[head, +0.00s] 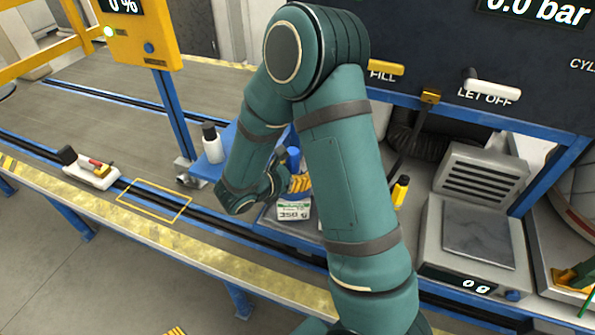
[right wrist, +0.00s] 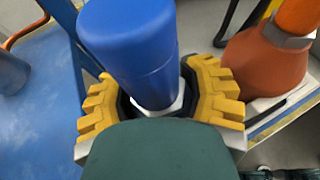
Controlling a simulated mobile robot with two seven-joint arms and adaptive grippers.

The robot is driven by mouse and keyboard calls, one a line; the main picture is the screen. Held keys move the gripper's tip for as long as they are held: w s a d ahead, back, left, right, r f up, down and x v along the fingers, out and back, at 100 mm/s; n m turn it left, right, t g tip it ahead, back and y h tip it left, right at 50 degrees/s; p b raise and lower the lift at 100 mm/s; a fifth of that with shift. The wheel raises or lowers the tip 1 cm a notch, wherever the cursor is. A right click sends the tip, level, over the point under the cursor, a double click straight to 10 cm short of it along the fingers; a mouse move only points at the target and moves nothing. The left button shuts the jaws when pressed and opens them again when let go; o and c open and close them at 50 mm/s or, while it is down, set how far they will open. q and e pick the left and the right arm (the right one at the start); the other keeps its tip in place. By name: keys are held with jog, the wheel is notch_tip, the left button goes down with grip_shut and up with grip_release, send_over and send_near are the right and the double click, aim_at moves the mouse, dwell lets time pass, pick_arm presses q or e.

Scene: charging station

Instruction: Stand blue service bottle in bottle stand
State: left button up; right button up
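The blue service bottle (head: 292,157) shows as a small blue top beside my right forearm in the head view. It fills the upper middle of the right wrist view (right wrist: 135,45), with a pale collar low on it. My right gripper (head: 298,183) has its yellow fingers on both sides of the bottle and appears shut on it. The fingers also show in the right wrist view (right wrist: 163,108). The exact contact is partly hidden behind the bottle. I cannot clearly identify the bottle stand. My left gripper is out of view.
A white black-capped bottle (head: 211,143) stands on a blue platform (head: 212,169). A white block with a red part (head: 92,172) and a yellow outline (head: 155,198) lie left. A scale (head: 478,235) stands right. An orange-brown vessel (right wrist: 262,65) is near the gripper.

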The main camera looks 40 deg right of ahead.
jog(key=o, duration=0.5)
jog(key=shift+o, duration=0.2)
